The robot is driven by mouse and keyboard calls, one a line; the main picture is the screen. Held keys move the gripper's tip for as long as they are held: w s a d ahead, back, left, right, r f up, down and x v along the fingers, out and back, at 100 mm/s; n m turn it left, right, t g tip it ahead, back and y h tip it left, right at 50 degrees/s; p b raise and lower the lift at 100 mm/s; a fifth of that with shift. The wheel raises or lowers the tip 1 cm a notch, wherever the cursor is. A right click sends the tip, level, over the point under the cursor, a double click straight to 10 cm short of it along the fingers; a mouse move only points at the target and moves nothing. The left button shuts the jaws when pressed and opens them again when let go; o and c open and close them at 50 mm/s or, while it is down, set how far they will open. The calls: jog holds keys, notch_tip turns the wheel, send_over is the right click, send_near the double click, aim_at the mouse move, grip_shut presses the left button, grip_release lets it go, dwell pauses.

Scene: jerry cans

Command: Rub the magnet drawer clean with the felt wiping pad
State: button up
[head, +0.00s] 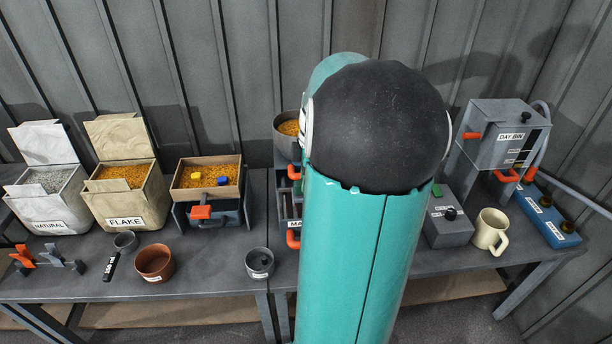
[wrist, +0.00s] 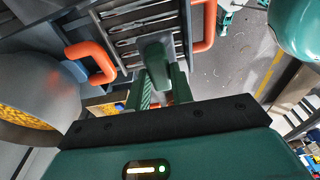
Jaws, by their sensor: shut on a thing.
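My gripper (wrist: 162,82) is shut on a grey-green thing (wrist: 154,56), which seems to be the felt wiping pad. The pad lies in front of the bars in the wrist view; I cannot tell whether it touches them. My gripper is hidden in the head view.
A metal hopper of orange pellets (head: 287,142) stands close to the drawer. Left are open bags, a pellet tray (head: 207,175) and cups. Right are a grey box (head: 447,220), a mug (head: 489,232) and the day bin (head: 500,135).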

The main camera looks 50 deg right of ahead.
jog(key=shift+s+f, duration=0.2)
jog(key=shift+f, duration=0.3)
jog(key=shift+w+f, duration=0.15)
jog(key=shift+f, duration=1.75)
jog(key=shift+o, duration=0.4)
grip_shut()
jog(key=shift+f, duration=1.15)
jog(key=shift+d, duration=0.1)
